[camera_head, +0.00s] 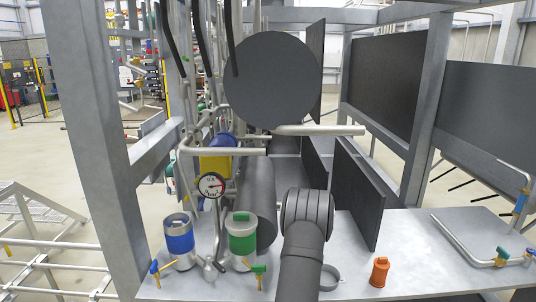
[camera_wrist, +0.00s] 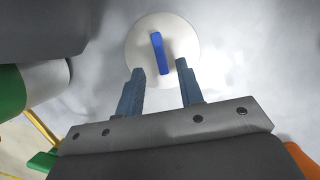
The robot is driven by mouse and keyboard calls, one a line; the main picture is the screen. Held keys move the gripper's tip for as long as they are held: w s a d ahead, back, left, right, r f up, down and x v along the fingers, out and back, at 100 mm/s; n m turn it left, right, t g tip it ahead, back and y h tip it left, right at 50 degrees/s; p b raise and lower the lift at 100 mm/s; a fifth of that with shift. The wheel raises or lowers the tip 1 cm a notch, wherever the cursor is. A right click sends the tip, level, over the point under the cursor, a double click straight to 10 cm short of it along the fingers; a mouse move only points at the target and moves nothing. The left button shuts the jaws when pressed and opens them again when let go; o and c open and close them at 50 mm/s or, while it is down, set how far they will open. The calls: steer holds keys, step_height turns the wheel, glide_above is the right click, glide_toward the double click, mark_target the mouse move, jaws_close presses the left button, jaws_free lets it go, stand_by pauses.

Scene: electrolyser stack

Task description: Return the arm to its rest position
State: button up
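My gripper (camera_wrist: 160,70) shows in the wrist view with its two blue-grey fingers apart and nothing between them. Beyond the fingertips is a round white disc (camera_wrist: 186,38) with a blue bar (camera_wrist: 160,53) across its middle. The fingers are not touching the bar; the height gap is hard to tell. In the camera_head view my dark arm reaches over the metal table (camera_head: 350,255), and the gripper is hidden behind it. The white disc does not show there.
A green-banded canister (camera_head: 242,235) and a blue-banded one (camera_head: 179,240) stand left of my arm. An orange part (camera_head: 380,272) stands to the right. A pressure gauge (camera_head: 211,185), pipes and an upright dark panel (camera_head: 360,195) are close behind. The table's right-middle is fairly clear.

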steer(key=x, duration=0.5)
steer(key=shift+f, duration=0.2)
steer(key=shift+r, duration=1.35)
